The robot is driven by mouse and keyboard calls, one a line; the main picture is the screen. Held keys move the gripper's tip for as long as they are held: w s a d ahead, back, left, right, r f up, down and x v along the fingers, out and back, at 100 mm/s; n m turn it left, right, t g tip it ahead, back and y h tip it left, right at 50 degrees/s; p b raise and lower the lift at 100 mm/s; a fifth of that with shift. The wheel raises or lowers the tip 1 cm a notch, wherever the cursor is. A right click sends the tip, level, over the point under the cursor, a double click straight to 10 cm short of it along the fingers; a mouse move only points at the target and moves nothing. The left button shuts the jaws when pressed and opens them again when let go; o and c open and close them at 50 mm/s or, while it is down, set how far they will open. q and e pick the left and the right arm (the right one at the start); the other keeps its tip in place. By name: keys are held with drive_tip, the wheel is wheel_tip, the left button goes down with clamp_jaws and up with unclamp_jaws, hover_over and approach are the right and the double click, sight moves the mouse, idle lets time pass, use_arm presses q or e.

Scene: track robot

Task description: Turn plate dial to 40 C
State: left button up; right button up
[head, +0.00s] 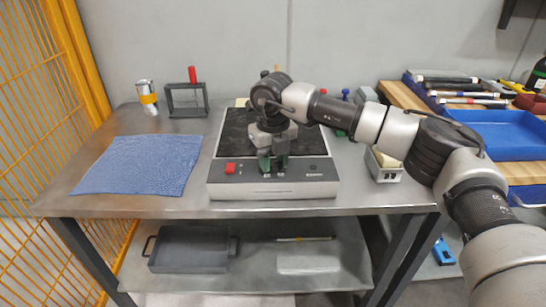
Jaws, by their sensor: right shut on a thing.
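The hot plate (228,140) sits on the metal table in the head view, with a dark square top and a pale front panel. A red switch (230,168) is on the left of the panel. My right gripper (273,167) reaches down from the right over the plate, its dark green fingers at the middle of the front panel. It is shut on the plate dial, which the fingers hide, so its setting cannot be read. My left gripper is not in view.
A blue cloth (138,164) lies left of the plate. A dark stand (187,100) and a silver can (147,98) with a yellow band stand behind it. A small white box (383,168) stands right of the plate, under my arm. Blue trays (500,133) are farther right.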

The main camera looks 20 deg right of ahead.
sight(272, 162)
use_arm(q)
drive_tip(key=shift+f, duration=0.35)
use_arm(e)
drive_tip(key=shift+r+m, duration=0.1)
drive_tip(key=shift+m, duration=0.2)
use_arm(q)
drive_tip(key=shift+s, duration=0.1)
use_arm(e)
drive_tip(key=o, duration=0.9)
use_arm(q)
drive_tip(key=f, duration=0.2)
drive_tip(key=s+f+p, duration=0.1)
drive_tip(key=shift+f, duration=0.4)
use_arm(e)
wheel_tip(272, 162, up, 11)
drive_tip(key=shift+f, duration=0.15)
drive_tip(key=shift+f, duration=0.1)
